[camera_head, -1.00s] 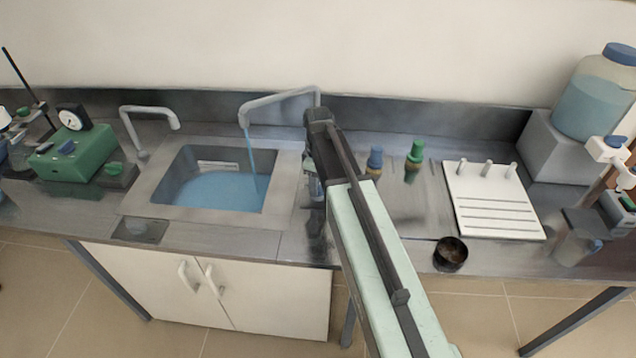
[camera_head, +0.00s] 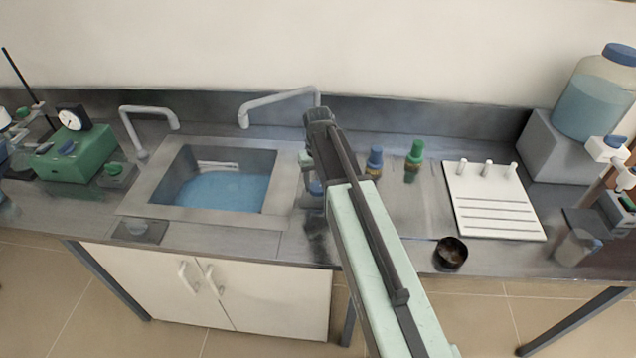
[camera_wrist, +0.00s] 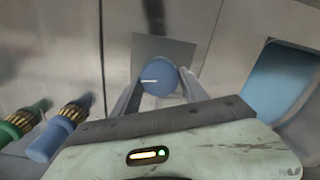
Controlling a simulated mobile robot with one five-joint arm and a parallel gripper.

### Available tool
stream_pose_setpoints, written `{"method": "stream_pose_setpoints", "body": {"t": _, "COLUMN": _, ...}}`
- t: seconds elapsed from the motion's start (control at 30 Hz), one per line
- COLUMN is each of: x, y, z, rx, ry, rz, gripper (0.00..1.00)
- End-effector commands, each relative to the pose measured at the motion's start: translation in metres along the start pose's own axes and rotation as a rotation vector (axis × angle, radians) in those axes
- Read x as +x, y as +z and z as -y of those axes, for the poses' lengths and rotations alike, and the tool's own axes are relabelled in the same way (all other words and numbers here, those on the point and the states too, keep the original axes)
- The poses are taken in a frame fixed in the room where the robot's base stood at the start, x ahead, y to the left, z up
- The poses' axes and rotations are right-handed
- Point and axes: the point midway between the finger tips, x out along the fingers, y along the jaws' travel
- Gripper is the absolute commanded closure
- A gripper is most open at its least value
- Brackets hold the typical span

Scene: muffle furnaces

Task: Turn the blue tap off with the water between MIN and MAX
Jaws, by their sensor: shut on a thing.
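In the wrist view my gripper (camera_wrist: 157,88) has its two fingers on either side of the round blue tap knob (camera_wrist: 160,76), shut on it. A short white line marks the knob's face. In the head view my arm covers most of the knob and the fingers. The spout (camera_head: 280,101) reaches over the sink, and no stream falls from it. The sink (camera_head: 168,212) holds blue water (camera_head: 222,192). A pale level label (camera_head: 218,165) is on its back wall, with the water below or near it; the MIN and MAX marks are too small to read.
A blue-topped fitting (camera_head: 375,160) and a green-topped one (camera_head: 414,160) stand right of my arm. A white rack (camera_head: 500,215), a dark bowl (camera_head: 450,254) and a large bottle (camera_head: 595,100) are further right. A second spout (camera_head: 150,110) and a green device (camera_head: 75,153) are at left.

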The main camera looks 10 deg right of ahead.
Motion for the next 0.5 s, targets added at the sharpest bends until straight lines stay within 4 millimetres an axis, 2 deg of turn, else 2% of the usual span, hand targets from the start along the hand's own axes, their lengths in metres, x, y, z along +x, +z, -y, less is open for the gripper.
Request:
{"method": "stream_pose_setpoints", "body": {"t": 0.2, "x": 0.0005, "y": 0.002, "z": 0.0, "rx": 0.121, "ry": -0.001, "rz": 0.006, "gripper": 0.89}}
{"method": "stream_pose_setpoints", "body": {"t": 0.5, "x": 0.0005, "y": 0.0022, "z": 0.0, "rx": 0.202, "ry": 0.0, "rz": 0.006, "gripper": 0.89}}
